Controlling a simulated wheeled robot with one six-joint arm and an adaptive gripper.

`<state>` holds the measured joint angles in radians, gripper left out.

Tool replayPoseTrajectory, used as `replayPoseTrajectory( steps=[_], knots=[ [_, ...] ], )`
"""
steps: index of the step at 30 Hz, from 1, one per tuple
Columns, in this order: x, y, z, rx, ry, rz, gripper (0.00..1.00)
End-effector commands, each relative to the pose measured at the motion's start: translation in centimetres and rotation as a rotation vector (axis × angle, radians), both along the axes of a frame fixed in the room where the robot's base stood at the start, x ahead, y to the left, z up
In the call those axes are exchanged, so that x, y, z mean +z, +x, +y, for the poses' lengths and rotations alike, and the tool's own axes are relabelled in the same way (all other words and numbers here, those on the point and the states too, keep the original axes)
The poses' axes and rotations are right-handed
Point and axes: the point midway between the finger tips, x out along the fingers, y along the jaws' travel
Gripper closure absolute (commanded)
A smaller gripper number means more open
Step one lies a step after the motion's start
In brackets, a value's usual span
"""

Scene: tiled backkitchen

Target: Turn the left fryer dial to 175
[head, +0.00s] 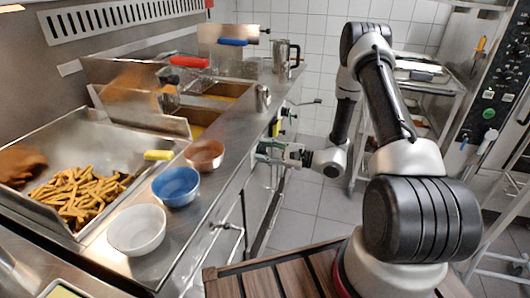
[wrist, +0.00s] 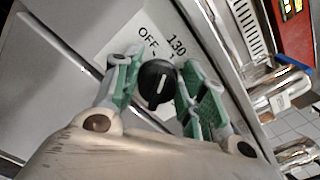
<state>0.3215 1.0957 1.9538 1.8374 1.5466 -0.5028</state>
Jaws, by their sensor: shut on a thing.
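A black round dial (wrist: 156,84) with a white pointer line sits on the fryer's front panel in the wrist view. A white label behind it (wrist: 145,38) shows "OFF" and "130"; the rest of the scale is hidden. My gripper (wrist: 158,72) has its green-padded fingers on both sides of the dial and is shut on it. The pointer line runs roughly up and down in this view; I cannot tell which mark it points to. In the head view my gripper (head: 268,150) is at the fryer front, and the dial is hidden there.
The steel fryer counter (head: 228,132) holds a blue bowl (head: 176,187), a white bowl (head: 137,230) and a copper-coloured bowl (head: 204,154) near its edge. Fries (head: 78,195) lie in a tray at left. A rack trolley (head: 425,85) stands behind my arm. Tiled floor is clear beside the fryer.

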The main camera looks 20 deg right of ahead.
Motion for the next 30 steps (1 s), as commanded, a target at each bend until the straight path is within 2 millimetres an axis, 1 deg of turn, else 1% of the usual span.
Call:
replayPoseTrajectory(
  steps=[30],
  knots=[
    [0.04,0.65,-0.48,-0.001,0.534,0.801,0.83]
  ],
)
